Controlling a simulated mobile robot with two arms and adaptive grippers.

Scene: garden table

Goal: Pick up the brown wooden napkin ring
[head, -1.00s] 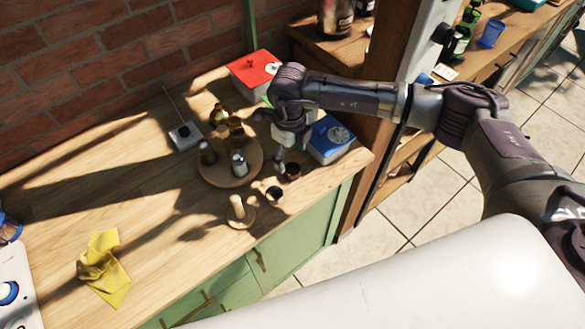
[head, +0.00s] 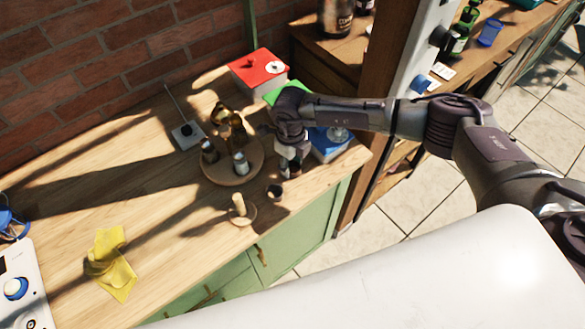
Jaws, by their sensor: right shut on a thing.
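My right gripper (head: 290,172) points down at the right part of the wooden counter, just right of the round wooden tray. It is shut on the brown wooden napkin ring (head: 295,173), a small dark brown shape mostly hidden by the fingers. I cannot tell whether the ring touches the counter. A second small dark ring-like piece (head: 274,191) stands just in front and to the left of the gripper. My left gripper is not in view.
The round tray (head: 217,178) holds bottles and shakers. A wooden peg stand (head: 239,208) is in front. Red (head: 258,71) and blue (head: 330,145) boxes stand behind and beside the gripper. A yellow cloth (head: 110,265) lies left. The counter's middle is clear.

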